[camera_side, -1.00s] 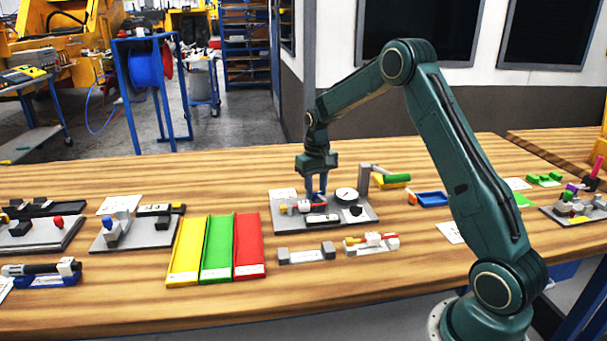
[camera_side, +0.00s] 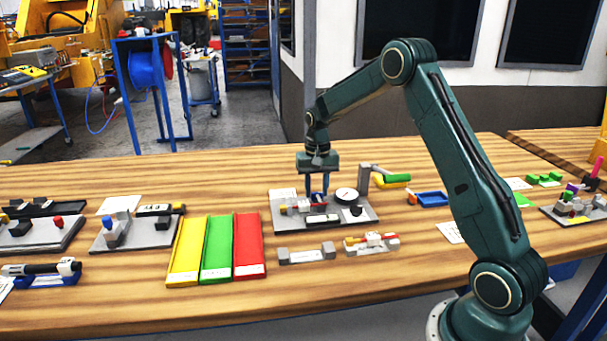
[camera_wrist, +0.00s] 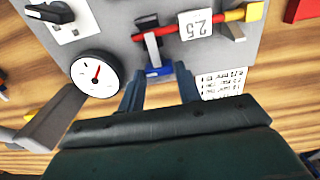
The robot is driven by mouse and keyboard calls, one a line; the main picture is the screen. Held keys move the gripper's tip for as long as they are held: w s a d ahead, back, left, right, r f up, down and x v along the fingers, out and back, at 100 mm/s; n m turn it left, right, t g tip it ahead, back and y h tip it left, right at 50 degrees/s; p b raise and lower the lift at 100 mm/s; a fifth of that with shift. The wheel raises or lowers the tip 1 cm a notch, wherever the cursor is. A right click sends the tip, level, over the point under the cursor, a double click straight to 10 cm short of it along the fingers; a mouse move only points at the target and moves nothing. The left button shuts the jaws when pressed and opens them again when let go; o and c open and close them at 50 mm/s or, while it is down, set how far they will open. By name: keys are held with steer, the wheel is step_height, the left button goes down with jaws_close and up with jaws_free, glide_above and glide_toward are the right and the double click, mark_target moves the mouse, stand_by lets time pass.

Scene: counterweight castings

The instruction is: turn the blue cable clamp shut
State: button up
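The blue cable clamp (camera_wrist: 158,71) shows in the wrist view as a small blue piece at the end of a grey arm, beside a red cable (camera_wrist: 180,28) with a white tag reading 25. My gripper (camera_wrist: 160,84) is open, with one finger on each side of the clamp's blue end; I cannot tell whether either finger touches it. In the side view my gripper (camera_side: 318,194) points down over the grey fixture plate (camera_side: 368,222), its two fingers apart. There the clamp is hard to tell from the blue fingers.
A dial gauge (camera_wrist: 95,74) and a black switch (camera_wrist: 50,12) sit on the plate beside the clamp. A printed label (camera_wrist: 223,84) lies at the right.

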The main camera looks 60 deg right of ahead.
steer(key=o, duration=0.3)
step_height(320, 180, up, 14)
stand_by(0.8)
stand_by(0.4)
